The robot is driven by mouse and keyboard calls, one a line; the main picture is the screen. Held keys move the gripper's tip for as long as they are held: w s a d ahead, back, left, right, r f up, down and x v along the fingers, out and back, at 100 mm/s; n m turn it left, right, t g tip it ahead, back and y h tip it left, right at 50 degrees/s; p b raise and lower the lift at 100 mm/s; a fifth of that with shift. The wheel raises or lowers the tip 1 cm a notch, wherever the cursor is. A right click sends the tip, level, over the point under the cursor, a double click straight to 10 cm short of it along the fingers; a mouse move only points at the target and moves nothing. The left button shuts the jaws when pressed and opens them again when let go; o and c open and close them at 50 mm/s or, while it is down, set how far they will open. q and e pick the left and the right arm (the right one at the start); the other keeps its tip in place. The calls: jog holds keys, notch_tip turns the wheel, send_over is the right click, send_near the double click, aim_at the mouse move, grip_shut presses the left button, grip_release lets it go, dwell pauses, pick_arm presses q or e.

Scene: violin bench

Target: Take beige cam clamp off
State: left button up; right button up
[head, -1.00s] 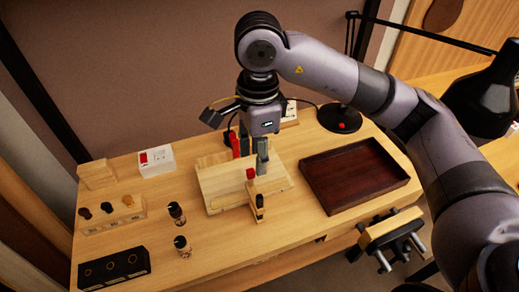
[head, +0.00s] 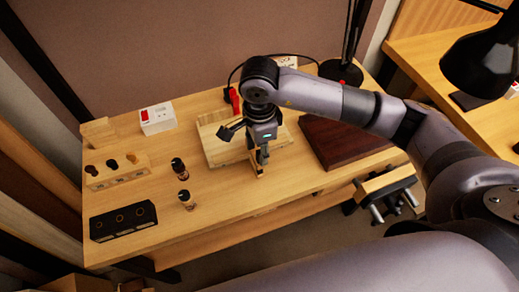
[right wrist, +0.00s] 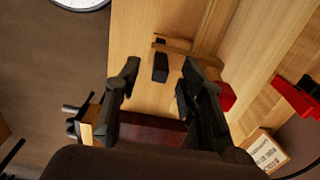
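The beige cam clamp (head: 259,172) stands at the front edge of the pale wooden workpiece (head: 220,150), mostly hidden behind my right gripper (head: 263,156) in the head view. In the right wrist view the clamp shows as a light wooden bar (right wrist: 188,46) with a dark lever below it. My right gripper also shows there (right wrist: 160,72). Its two dark fingers are apart, with the lever in the gap between them. I cannot tell whether a finger touches the clamp. A red part (right wrist: 226,96) shows beside the right finger. My left gripper is out of view.
A red clamp (head: 234,100) stands behind. Two small dark-topped pieces, a slotted wooden rack (head: 120,176) and a black box (head: 124,224) stand left. A lamp (head: 340,72) is at the back.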

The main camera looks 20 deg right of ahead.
jog(key=shift+f, duration=1.2)
jog(key=shift+c, duration=0.3)
grip_shut()
